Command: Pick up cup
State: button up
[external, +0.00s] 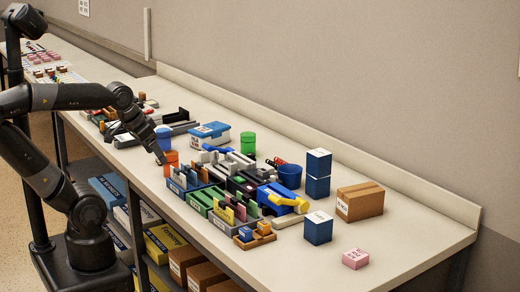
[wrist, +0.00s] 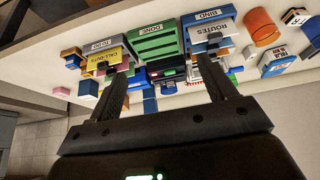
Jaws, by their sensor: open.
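Several cup-like things stand on the long table; I cannot tell which one the task's cup is. An orange cup (external: 171,168) stands near the front edge, and a blue cup (external: 163,133) stands behind it. A green one (external: 248,143) and a wider blue one (external: 290,176) stand further right. My gripper (external: 161,158) points down by the orange cup and partly covers it; I cannot tell if they touch. In the wrist view my gripper (wrist: 163,88) is open with nothing between its fingers, and the orange cup (wrist: 262,27) shows at the upper right.
Labelled trays in blue (external: 184,184) and green (external: 204,200) crowd the table just right of my gripper. A blue-lidded box (external: 209,135) stands behind. Blue boxes (external: 318,228) and a cardboard box (external: 360,201) stand at the right.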

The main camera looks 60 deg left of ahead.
jog(key=w+a+f+n+g+h, duration=0.2)
jog(key=w+a+f+n+h, duration=0.55)
jog(key=n, duration=0.95)
jog(key=a+f+n+t, duration=0.1)
jog(key=a+n, duration=0.1)
jog(key=a, duration=0.2)
jog(key=w+a+f+n+t, duration=0.1)
jog(key=a+n+t, duration=0.1)
jog(key=a+n, duration=0.1)
jog(key=w+a+f+n+t, duration=0.1)
jog(key=a+n+t, duration=0.1)
jog(key=a, duration=0.2)
jog(key=shift+a+f+n, duration=0.3)
jog(key=shift+a+n, duration=0.05)
jog(key=shift+n, duration=0.05)
jog(key=n+t+y, duration=0.2)
jog(key=n+t, duration=0.3)
jog(key=n, duration=0.2)
send_near(170, 154)
jog(key=s+d+r, duration=0.1)
jog(key=s+d, duration=0.1)
jog(key=x, duration=1.1)
jog(key=shift+r, duration=0.1)
jog(key=shift+c, duration=0.6)
jog(key=c, duration=0.9)
